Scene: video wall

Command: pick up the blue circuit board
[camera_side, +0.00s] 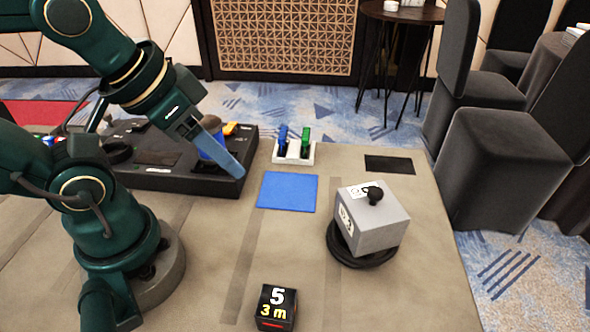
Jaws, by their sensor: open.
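A small blue upright piece (282,138), which looks like the blue circuit board, stands in a white holder (279,158) at the back of the table. A similar green piece (305,140) stands to its right in the same holder. My gripper (238,173) points down and to the right, above the right end of a black box. It is open, empty, and apart from the holder, to the left of it and nearer the camera. One finger shows clearly; the other is mostly hidden.
A flat blue square (288,192) lies in front of the holder. A grey block with a black knob (370,220) sits on a black round base. A black cube marked 5 (275,307) is in front. The black box (170,180) with a blue item (210,146) is at left.

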